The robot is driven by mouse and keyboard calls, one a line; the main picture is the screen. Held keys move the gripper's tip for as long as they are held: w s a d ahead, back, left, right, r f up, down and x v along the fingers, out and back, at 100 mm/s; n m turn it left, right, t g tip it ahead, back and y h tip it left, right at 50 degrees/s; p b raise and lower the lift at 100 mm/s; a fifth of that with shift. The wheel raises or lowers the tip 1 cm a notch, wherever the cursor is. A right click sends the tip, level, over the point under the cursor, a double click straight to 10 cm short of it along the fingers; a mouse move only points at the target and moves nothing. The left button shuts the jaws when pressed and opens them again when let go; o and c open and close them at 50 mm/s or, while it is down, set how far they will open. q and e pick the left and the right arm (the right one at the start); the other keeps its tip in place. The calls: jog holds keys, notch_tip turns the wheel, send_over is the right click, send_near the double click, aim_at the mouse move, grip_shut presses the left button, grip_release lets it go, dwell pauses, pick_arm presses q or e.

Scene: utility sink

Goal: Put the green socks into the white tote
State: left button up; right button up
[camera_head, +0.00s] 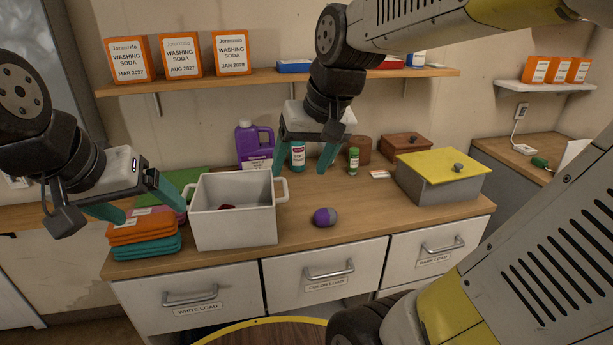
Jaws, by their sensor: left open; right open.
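The white tote (262,226) stands on the wooden counter left of centre, with a handle on each side. A small dark red item (227,207) shows inside it. I cannot clearly make out green socks; a small dark green item (540,162) lies on the far right counter, too small to name. A purple and grey rolled bundle (325,217) lies right of the tote. My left gripper (140,203) is open above the folded cloths, left of the tote. My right gripper (302,163) is open and empty, above and right of the tote's back edge.
Folded orange and teal cloths (142,248) lie left of the tote. A purple jug (246,143) and small bottles stand behind it. A grey box with a yellow lid (443,187) stands at right. Counter around the rolled bundle is clear. Shelves hang above.

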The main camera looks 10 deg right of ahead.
jog(key=s+d+t, duration=0.1)
jog(key=s+d, duration=0.1)
jog(key=s, duration=0.4)
jog(key=shift+s+f+t, duration=0.3)
jog(key=shift+s+f, duration=0.1)
